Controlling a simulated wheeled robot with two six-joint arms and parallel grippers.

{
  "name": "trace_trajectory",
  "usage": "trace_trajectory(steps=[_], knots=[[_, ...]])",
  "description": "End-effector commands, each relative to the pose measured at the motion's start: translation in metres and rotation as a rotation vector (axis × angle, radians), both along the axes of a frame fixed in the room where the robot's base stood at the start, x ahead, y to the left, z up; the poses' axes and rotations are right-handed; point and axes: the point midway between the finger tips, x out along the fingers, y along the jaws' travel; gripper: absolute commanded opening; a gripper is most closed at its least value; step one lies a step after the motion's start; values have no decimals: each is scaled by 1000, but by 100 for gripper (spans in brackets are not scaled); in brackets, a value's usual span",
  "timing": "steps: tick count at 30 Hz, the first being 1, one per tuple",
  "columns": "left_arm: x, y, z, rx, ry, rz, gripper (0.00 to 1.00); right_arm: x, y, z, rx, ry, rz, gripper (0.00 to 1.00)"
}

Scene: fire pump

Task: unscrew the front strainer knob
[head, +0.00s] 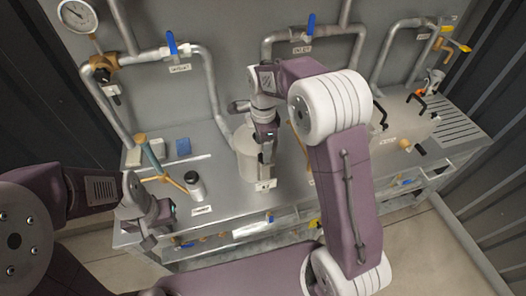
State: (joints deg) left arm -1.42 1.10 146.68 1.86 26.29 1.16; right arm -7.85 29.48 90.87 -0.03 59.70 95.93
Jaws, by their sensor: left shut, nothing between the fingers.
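A pale cylindrical housing (244,150), possibly the strainer, stands at the middle of the grey bench. My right gripper (266,172) points down in front of it and overlaps it in the picture. I cannot make out the front strainer knob; the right gripper and forearm may cover it. The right gripper's fingers are too small to tell whether they are open or shut on something. My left gripper (148,241) is shut and empty, low at the left by the bench's front edge, apart from the housing.
Pipes with blue-handled valves (171,43) and a gauge (77,15) line the back panel. Black handles (380,114) stand at right.

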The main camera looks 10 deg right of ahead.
Motion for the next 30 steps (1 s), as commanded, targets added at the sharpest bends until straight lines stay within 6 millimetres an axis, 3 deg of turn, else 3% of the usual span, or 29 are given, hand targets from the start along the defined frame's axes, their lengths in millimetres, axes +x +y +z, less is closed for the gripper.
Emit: trace_trajectory(steps=[6,15,21,22,30], knots=[[0,0,2,0,0,0,0,-1,0,-29,0,1,-1,61],[0,0,2,0,0,0,0,0,0,-34,0,-1,-1,61],[0,0,2,0,0,0,0,0,0,-33,0,-1,0,5],[0,0,2,0,0,0,0,0,0,-33,0,-1,0,0],[0,0,5,0,0,0,0,0,0,-32,0,-1,31,0]])
